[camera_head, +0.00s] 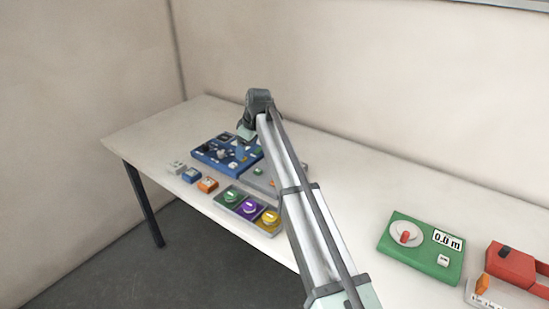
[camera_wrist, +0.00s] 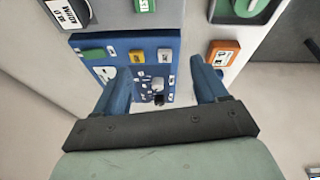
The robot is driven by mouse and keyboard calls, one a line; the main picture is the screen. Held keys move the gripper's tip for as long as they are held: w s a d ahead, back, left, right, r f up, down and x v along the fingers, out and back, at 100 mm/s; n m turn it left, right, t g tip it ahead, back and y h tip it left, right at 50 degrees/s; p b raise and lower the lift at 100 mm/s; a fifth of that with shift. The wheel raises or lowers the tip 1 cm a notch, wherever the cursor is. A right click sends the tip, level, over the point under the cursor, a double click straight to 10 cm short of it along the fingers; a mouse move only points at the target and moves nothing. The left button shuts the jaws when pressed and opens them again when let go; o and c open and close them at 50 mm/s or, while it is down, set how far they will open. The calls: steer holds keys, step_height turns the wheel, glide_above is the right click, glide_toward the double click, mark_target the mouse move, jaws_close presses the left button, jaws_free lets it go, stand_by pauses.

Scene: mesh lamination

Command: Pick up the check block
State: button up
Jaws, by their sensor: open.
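Three small labelled blocks stand in a row left of the blue panel in the head view: white (camera_head: 177,167), blue (camera_head: 191,175) and orange (camera_head: 208,185). I cannot read their labels, so I cannot tell which is the check block. The orange block also shows at the upper right in the wrist view (camera_wrist: 222,52), just beyond my right finger. My gripper (camera_head: 246,138) is over the blue panel (camera_head: 213,168). In the wrist view its two blue fingers (camera_wrist: 160,82) are apart with nothing held between them; the blue panel (camera_wrist: 130,42) lies below.
A grey panel (camera_head: 262,184) adjoins the blue one. Green, purple and yellow knob units (camera_head: 250,208) stand at the front edge. A green board (camera_head: 421,248) with a display and a red device (camera_head: 512,268) stand far right. The table's back left (camera_head: 160,127) is clear.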

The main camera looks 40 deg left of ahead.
steer(key=w+d+r+m, duration=0.1)
steer(key=w+d+r, duration=0.1)
steer(key=w+d, duration=0.3)
steer(key=w+d+r+m, duration=0.1)
steer(key=w+d+r, duration=0.25)
steer(key=w, duration=0.45)
steer(key=shift+y, duration=0.3)
steer(key=x, duration=0.9)
steer(key=shift+s+d+f, duration=0.2)
steer(key=shift+s+f, duration=0.05)
steer(key=shift+s, duration=0.05)
steer(key=shift+x, duration=2.6)
steer(key=shift+a+r, duration=0.2)
steer(key=c, duration=1.3)
